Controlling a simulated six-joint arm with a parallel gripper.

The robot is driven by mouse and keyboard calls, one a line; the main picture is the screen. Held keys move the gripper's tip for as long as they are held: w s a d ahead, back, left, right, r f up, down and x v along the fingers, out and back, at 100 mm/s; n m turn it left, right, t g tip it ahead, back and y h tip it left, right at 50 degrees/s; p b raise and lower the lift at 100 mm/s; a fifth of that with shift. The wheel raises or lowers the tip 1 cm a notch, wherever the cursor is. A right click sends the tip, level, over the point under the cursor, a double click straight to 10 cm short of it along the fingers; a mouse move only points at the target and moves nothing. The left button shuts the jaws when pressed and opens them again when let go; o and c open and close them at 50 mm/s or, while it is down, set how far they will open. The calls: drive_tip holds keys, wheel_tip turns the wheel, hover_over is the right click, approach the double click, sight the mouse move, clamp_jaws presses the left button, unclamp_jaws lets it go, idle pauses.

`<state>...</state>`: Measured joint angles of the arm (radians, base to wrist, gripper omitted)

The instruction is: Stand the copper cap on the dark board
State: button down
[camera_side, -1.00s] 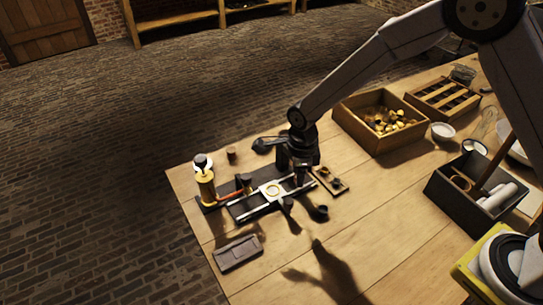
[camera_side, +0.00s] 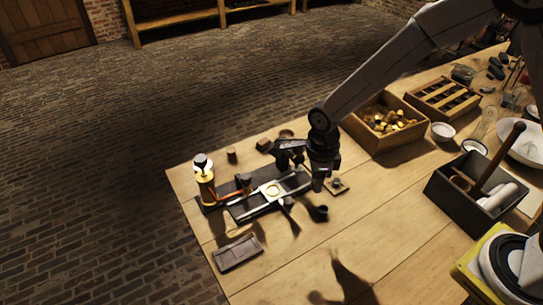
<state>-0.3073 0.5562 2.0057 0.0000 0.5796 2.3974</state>
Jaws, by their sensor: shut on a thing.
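My gripper (camera_side: 318,182) points down at the right end of the bench setup, just left of a small square tray (camera_side: 344,188). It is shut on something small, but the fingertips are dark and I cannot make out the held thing. I cannot pick out the copper cap with certainty. A dark board (camera_side: 240,211) lies under the metal rails and a pale ring plate (camera_side: 272,190).
A jar with a yellow band (camera_side: 205,185) stands at the left end of the board. A small brown cylinder (camera_side: 232,155) stands behind it. A dark cup (camera_side: 321,213) is near the gripper. A wooden crate (camera_side: 380,140) and a black box (camera_side: 450,205) stand right. The front middle table is clear.

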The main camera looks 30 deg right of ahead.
drive_tip(key=s+a+f+n, duration=0.1)
drive_tip(key=s+a+n, duration=0.3)
drive_tip(key=a+n, duration=0.3)
drive_tip(key=s+a+n, duration=0.5)
drive_tip(key=a+n, duration=0.3)
drive_tip(key=shift+a+f, duration=0.25)
drive_tip(key=shift+f, duration=0.1)
drive_tip(key=w+a+f, duration=0.2)
drive_tip(key=w, duration=0.1)
drive_tip(key=w+a+f, duration=0.2)
drive_tip(key=w+f, duration=0.1)
drive_tip(key=w+a+f, duration=0.3)
drive_tip(key=w, duration=0.1)
drive_tip(key=shift+w+a+f, duration=0.25)
drive_tip(key=shift+w+f, duration=0.3)
drive_tip(key=shift+f, duration=0.1)
